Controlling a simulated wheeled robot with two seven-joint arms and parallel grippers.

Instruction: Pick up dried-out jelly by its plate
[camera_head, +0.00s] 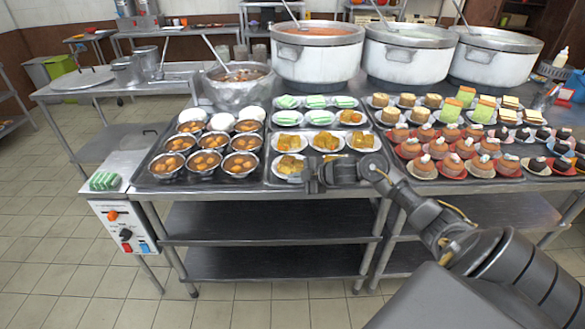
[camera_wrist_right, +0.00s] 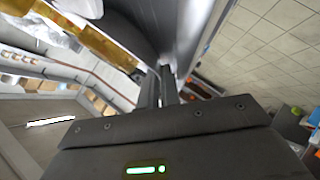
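Plates of yellow-orange jelly-like pieces (camera_head: 327,141) and pale green slabs (camera_head: 316,102) sit on the middle tray (camera_head: 270,178). I cannot tell which piece is the dried-out one. My right gripper (camera_head: 312,180) is at that tray's front edge, just right of the front-left plate of yellow pieces (camera_head: 289,165). In the right wrist view, its dark fingers (camera_wrist_right: 160,84) are close together; whether a plate rim is between them is unclear. Blurred yellow food (camera_wrist_right: 95,40) shows at that view's upper left. My left gripper is out of view.
Bowls of brown food (camera_head: 205,162) fill the left tray, and small cakes on plates (camera_head: 453,165) crowd the right one. Large stockpots (camera_head: 317,60) stand behind. A control box (camera_head: 125,226) hangs at the table's left end. The floor in front-left is clear.

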